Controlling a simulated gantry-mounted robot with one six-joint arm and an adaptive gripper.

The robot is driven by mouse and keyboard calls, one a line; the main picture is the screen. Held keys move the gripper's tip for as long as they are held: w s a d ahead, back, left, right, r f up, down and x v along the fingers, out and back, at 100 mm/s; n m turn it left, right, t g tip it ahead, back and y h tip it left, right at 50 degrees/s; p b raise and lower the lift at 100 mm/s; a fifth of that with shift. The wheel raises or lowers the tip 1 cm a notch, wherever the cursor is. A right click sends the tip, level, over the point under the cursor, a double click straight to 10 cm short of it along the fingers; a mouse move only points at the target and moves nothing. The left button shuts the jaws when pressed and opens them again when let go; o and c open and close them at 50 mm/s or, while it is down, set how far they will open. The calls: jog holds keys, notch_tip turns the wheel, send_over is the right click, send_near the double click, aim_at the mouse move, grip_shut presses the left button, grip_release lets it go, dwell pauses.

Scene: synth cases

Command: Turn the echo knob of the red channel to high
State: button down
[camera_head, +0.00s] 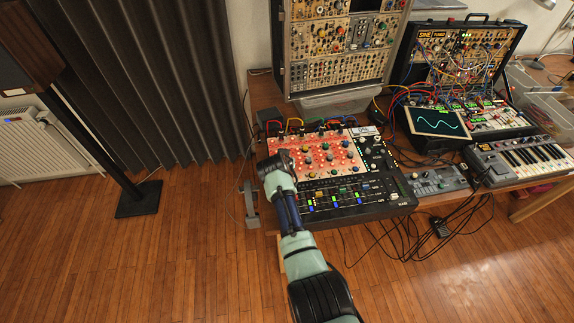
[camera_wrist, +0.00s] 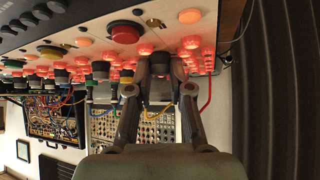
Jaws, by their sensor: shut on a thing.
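A pale panel (camera_head: 345,164) with several red-lit buttons and coloured knobs lies flat on the table in the head view. My gripper (camera_head: 277,163) is over its left edge, pointing down at it. In the wrist view, my gripper (camera_wrist: 160,75) has its two fingers on either side of a dark knob (camera_wrist: 160,63) and is shut on it. Red-lit buttons stand close around the fingers. The knob's marking and its setting cannot be read. In the head view the gripper hides this knob. I cannot read a label that names it as echo.
A black mixer section with faders (camera_head: 345,198) is just right of my arm. Patch cables (camera_head: 297,123) rise behind the panel. A tall modular rack (camera_head: 340,45), a patched synth case (camera_head: 460,50), a waveform screen (camera_head: 437,122) and a keyboard (camera_head: 520,157) stand farther back and right.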

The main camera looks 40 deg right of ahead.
jog(key=m+g+b, duration=0.1)
jog(key=b, duration=0.1)
jog(key=f+m+h+b, duration=0.1)
jog(key=b, duration=0.2)
jog(key=m+g+b, duration=0.1)
jog(key=b, duration=0.1)
jog(key=shift+w+a+f+m+g+b, duration=0.1)
jog(key=shift+w+f+m+g+b, duration=0.1)
jog(key=shift+f+m+g+b, duration=0.15)
jog(key=m+g+b, duration=0.1)
jog(key=m+b, duration=0.1)
jog(key=b, duration=0.4)
jog(key=shift+r+h+b, duration=0.1)
jog(key=shift+h+b, duration=0.3)
jog(key=shift+r+m+g+b, duration=0.15)
jog(key=shift+m+g+b, duration=0.25)
jog(key=shift+b, duration=0.7)
jog(key=shift+r+b, duration=0.35)
jog(key=shift+b, duration=0.15)
jog(key=shift+r, duration=0.1)
jog(key=c, duration=1.1)
grip_release()
jog(key=shift+r, duration=0.1)
jog(key=shift+o, duration=0.2)
jog(key=w+v, duration=0.1)
jog(key=v, duration=1.1)
jog(key=shift+s, duration=0.3)
jog(key=shift+g, duration=0.25)
